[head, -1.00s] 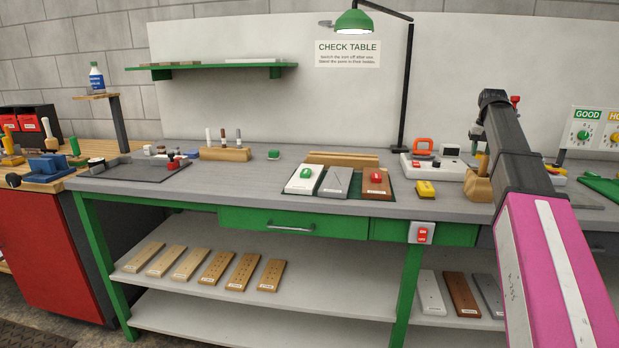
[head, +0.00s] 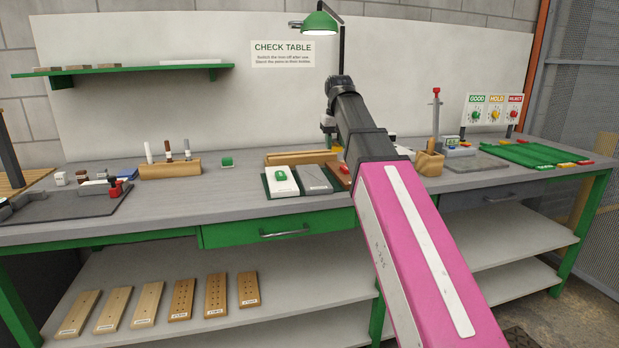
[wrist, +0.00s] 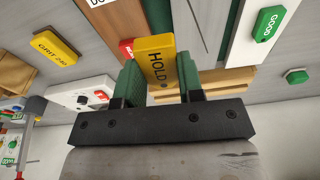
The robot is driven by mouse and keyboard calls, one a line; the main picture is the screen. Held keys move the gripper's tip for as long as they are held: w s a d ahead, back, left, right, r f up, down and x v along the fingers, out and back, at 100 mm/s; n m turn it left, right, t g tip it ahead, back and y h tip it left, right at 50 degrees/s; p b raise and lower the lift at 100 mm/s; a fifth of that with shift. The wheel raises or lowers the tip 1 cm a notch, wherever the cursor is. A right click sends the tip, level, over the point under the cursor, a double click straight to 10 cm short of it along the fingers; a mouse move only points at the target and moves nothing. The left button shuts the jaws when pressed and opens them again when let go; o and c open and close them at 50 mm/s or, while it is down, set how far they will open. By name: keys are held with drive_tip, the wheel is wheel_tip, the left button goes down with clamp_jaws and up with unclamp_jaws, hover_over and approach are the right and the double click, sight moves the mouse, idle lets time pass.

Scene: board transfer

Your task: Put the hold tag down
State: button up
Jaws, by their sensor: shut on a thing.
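In the wrist view my gripper (wrist: 158,72) is shut on the yellow hold tag (wrist: 156,58), whose word HOLD faces the camera. A dark green finger stands on each side of it. In the wrist view the tag appears in front of the boards and the worktop; I cannot tell its exact height.
A white board (head: 291,190) bears a green tag (head: 281,174), beside a grey board (head: 315,181). A red tag (wrist: 126,48) and a yellow GRIT 240 block (wrist: 56,47) lie near the gripper. A wooden holder (head: 429,162) and lamp post (head: 342,50) stand on the bench.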

drive_tip(key=s+a+n, duration=0.1)
drive_tip(key=s+a, duration=0.2)
drive_tip(key=s, duration=0.3)
hover_over(312, 176)
wheel_tip(312, 176, down, 7)
drive_tip(key=shift+r, duration=0.2)
drive_tip(key=shift+d+f, duration=0.1)
drive_tip(key=shift+f, duration=1.9)
drive_tip(key=shift+f, duration=0.1)
drive_tip(key=o, duration=0.9)
drive_tip(key=r, duration=0.4)
drive_tip(key=s+r, duration=0.1)
drive_tip(key=r, duration=0.7)
drive_tip(key=shift+s+d+r, duration=0.1)
drive_tip(key=shift+s+d, duration=0.05)
drive_tip(key=shift+d, duration=0.05)
